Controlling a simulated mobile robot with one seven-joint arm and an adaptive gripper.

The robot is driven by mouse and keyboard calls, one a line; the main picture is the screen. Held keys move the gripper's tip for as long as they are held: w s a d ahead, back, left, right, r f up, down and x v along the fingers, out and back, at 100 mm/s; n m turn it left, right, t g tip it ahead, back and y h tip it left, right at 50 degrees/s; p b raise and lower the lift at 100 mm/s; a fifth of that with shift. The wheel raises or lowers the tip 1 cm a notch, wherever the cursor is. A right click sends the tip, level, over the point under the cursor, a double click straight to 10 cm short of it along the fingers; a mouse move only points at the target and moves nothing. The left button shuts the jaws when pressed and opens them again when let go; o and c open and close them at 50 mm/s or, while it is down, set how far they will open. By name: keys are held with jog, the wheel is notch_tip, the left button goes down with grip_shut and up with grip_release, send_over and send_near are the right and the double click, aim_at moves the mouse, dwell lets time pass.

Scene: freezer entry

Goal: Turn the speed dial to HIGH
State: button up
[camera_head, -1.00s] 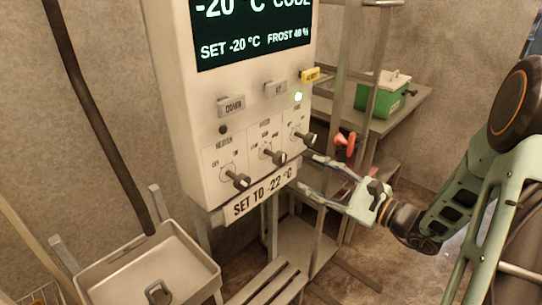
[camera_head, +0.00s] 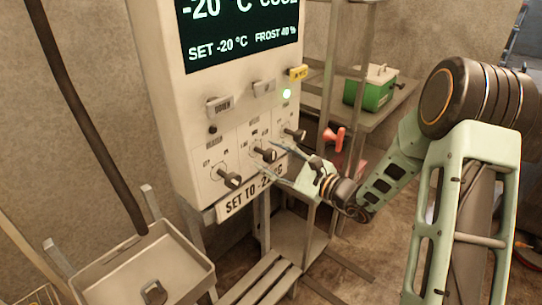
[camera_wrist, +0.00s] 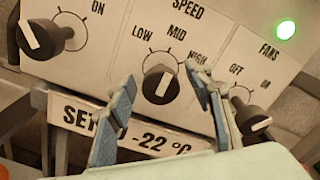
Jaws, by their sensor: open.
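The speed dial (camera_wrist: 160,85) is a black knob with a white pointer line, under the labels LOW, MID and HIGH. Its line points up toward MID. In the head view the speed dial (camera_head: 265,154) is the middle of three knobs on the control box (camera_head: 185,120). My gripper (camera_wrist: 159,76) is open, with one blue-padded finger on each side of the dial in the wrist view. Its fingertips also show close to the panel in the head view (camera_head: 269,161). I cannot tell whether they touch the knob.
The left dial (camera_wrist: 45,38) and the FANS dial (camera_wrist: 252,117) flank the speed dial closely. A "SET TO -22 °C" sign (camera_wrist: 130,130) is below. A green light (camera_wrist: 286,30) is lit. A red handle (camera_head: 335,138) and green box (camera_head: 368,88) are to the right, a metal sink (camera_head: 120,265) lower left.

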jog(key=shift+c, duration=0.3)
jog(key=c, duration=1.1)
jog(key=shift+m, duration=0.5)
jog(key=m+p, duration=0.1)
jog(key=m, duration=0.3)
jog(key=shift+d+r+m+p, duration=0.1)
jog(key=shift+m+p, duration=0.2)
jog(key=shift+p, duration=0.1)
jog(key=m+p, duration=0.2)
jog(key=m, duration=0.2)
jog(key=shift+w, duration=0.1)
jog(key=shift+m, duration=0.3)
jog(key=o, duration=1.2)
jog(key=shift+c, duration=0.2)
